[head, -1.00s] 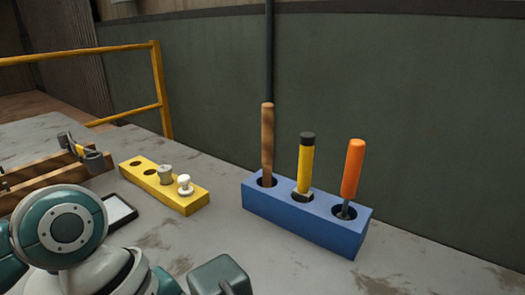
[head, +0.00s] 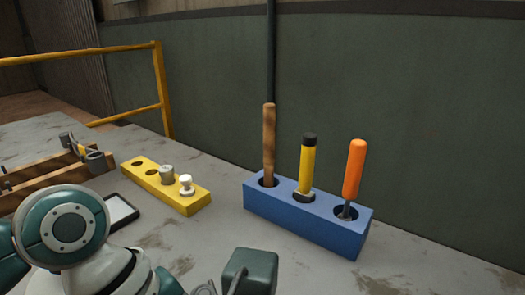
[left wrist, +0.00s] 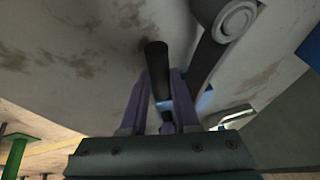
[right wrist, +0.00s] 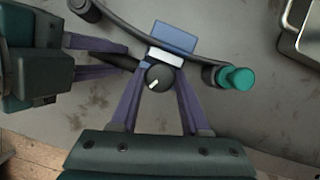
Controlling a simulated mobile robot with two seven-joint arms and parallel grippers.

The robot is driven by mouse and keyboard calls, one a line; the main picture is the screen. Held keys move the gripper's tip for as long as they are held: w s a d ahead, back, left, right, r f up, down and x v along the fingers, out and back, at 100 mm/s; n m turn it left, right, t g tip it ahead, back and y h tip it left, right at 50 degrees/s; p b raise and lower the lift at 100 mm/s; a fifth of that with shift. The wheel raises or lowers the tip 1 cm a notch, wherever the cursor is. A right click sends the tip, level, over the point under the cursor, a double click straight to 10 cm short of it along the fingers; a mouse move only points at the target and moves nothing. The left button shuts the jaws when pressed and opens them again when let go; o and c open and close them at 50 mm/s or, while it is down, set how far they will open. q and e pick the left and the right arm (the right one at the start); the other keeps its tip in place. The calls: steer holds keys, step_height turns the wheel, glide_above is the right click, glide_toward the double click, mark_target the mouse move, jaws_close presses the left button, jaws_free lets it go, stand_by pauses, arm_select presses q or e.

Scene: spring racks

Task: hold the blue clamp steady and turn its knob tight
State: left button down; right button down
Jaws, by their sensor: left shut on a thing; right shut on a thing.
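The blue clamp (right wrist: 175,37) shows in the right wrist view, with a white collar and a round dark knob (right wrist: 158,77) bearing a white mark. My right gripper (right wrist: 160,76) is shut on the knob, one finger on each side. My left gripper (right wrist: 112,58) comes in from the left, shut on a dark handle (left wrist: 157,62) that runs toward the knob. Blue shows behind its fingers in the left wrist view. Where handle and clamp join is hidden. In the head view the clamp is out of sight.
A curved dark bar (right wrist: 127,36) passes by the clamp, with a teal end piece (right wrist: 237,78) at right. A metal tray (right wrist: 290,38) lies at upper right. A blue tool block (head: 300,220) and a yellow peg block (head: 155,183) stand on the bench.

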steer(key=shift+m+h, duration=0.3)
steer(key=shift+m, duration=0.2)
steer(key=shift+c, duration=1.9)
jaws_free()
